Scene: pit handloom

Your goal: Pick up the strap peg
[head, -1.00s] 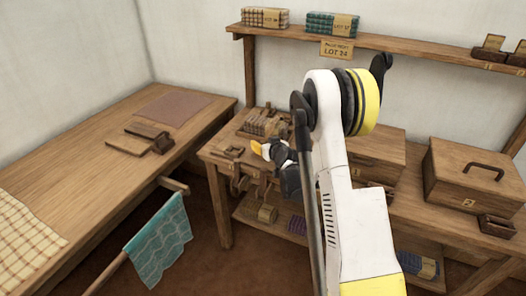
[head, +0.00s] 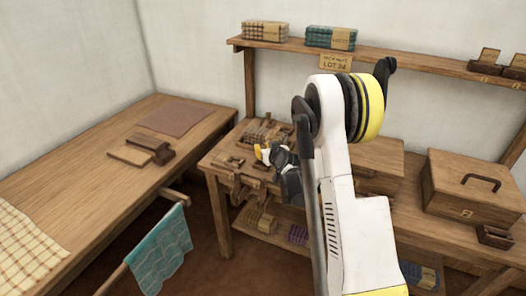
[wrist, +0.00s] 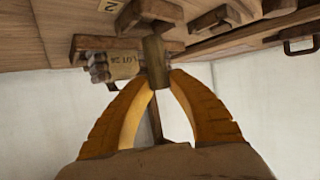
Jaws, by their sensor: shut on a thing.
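In the wrist view my gripper's orange fingers (wrist: 157,82) close from both sides on a brown wooden piece, which I take to be the strap peg (wrist: 154,58). Its thick head shows between and beyond the fingertips, and a thin dark stem runs back between the fingers. In the head view my gripper (head: 262,153) is small, over the left end of the wooden bench (head: 215,160). The peg cannot be made out there. I cannot tell whether it is clear of the bench.
A bundle with a lot label (wrist: 120,66) lies close beside the peg in the wrist view. Lidded wooden boxes (head: 470,185) stand on the bench to the right. A shelf (head: 400,60) runs above. A low table (head: 90,165) is at left.

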